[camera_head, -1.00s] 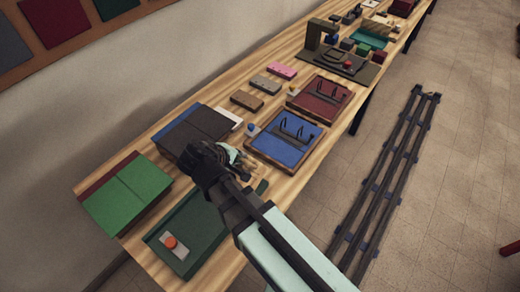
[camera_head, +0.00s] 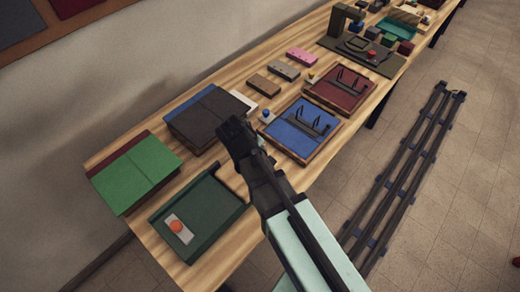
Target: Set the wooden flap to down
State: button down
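A pale wooden piece (camera_head: 232,181), which looks like the wooden flap, shows at the right end of the dark green tray (camera_head: 214,226). My arm covers its right side, so I cannot tell its exact tilt or where it is hinged. My gripper (camera_head: 231,129) is black and points up and left, in front of the dark brown-topped box. It appears beyond the pale wooden piece in the picture, with the wrist passing beside it. Its fingers are too dark and small to tell whether they are open, and I see nothing held.
An orange button on a grey plate (camera_head: 178,228) sits in the tray. A green-topped box (camera_head: 135,172) is left, a dark brown-topped box (camera_head: 205,118) behind. Blue (camera_head: 290,135) and red (camera_head: 335,91) panels with handles lie right. Rails (camera_head: 408,180) run along the floor.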

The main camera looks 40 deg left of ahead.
jog(key=shift+f, duration=0.15)
jog(key=c, duration=1.2)
grip_release()
jog(key=shift+w+f, duration=0.1)
jog(key=v, duration=1.2)
